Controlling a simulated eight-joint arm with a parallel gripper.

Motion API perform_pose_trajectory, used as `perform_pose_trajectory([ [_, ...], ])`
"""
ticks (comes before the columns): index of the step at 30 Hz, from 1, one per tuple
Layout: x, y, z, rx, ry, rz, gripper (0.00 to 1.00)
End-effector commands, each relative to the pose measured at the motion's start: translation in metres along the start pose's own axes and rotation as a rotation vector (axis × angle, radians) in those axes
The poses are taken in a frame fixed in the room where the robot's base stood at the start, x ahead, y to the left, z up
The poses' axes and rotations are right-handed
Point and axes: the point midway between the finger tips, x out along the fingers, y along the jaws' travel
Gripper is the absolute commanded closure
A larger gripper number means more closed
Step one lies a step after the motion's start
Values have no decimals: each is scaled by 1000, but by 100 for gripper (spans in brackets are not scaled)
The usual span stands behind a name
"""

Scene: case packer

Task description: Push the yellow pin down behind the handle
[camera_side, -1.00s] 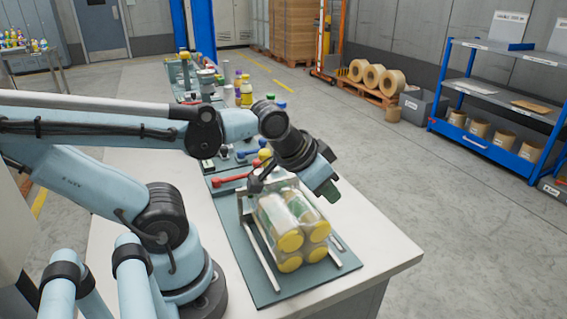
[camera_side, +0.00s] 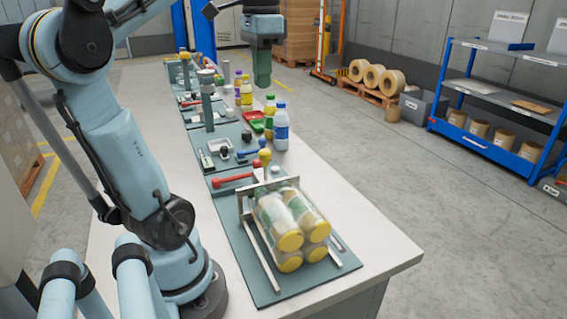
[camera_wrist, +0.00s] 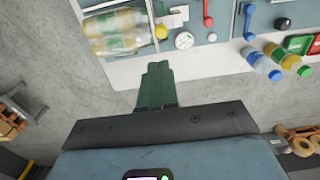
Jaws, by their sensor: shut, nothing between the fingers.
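The yellow pin (camera_side: 265,157) stands upright near the back of the front panel, beside the red handle (camera_side: 235,180). In the wrist view the yellow pin (camera_wrist: 161,31) shows as a round yellow top, with the red handle (camera_wrist: 208,12) to its right. How far down the pin sits cannot be told. My gripper (camera_side: 262,70) is high above the bench, its green fingers pointing down, shut and empty. In the wrist view my gripper (camera_wrist: 157,85) is below the pin in the picture and apart from it.
A wrapped pack of yellow-capped bottles (camera_side: 290,222) sits in a metal frame in front of the pin. A blue handle (camera_side: 248,153) and a blue-capped bottle (camera_side: 281,128) stand behind. The bench's right front (camera_side: 385,252) is clear.

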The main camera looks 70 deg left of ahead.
Motion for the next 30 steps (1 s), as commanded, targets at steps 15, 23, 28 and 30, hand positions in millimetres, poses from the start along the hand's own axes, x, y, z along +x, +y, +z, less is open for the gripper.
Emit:
perform_pose_trajectory([
  [15, 17, 0, 0, -1, 1, -1, 100],
  [23, 58, 0, 0, -1, 2, -1, 100],
  [28, 86, 0, 0, -1, 2, -1, 100],
  [30, 97, 0, 0, -1, 1, -1, 100],
])
